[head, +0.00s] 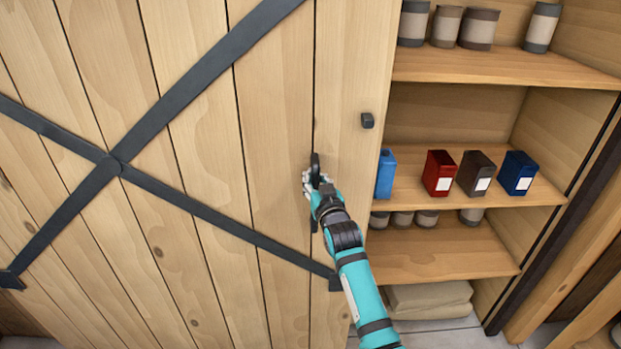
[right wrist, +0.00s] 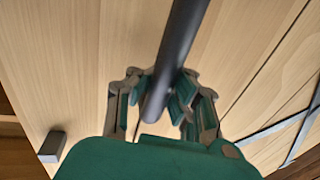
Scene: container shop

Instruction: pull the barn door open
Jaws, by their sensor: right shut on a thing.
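The barn door (head: 205,150) is light wooden planks with dark metal straps crossing in an X. It covers the left and middle of the head view, and shelves show past its right edge. A dark vertical bar handle (head: 316,165) sits near that edge; in the right wrist view the handle (right wrist: 180,45) runs down between the fingers. My right gripper (head: 315,182) is shut on the handle, and its fingers (right wrist: 160,95) sit on both sides of the bar in the right wrist view. The gripper hides part of the handle. My left gripper is not in view.
Wooden shelves (head: 450,190) stand right of the door with blue, red and dark boxes (head: 440,173) and grey jars (head: 480,28). A small dark block (head: 367,121) sticks out from the door near its edge. Folded beige sacks (head: 430,298) lie at the bottom.

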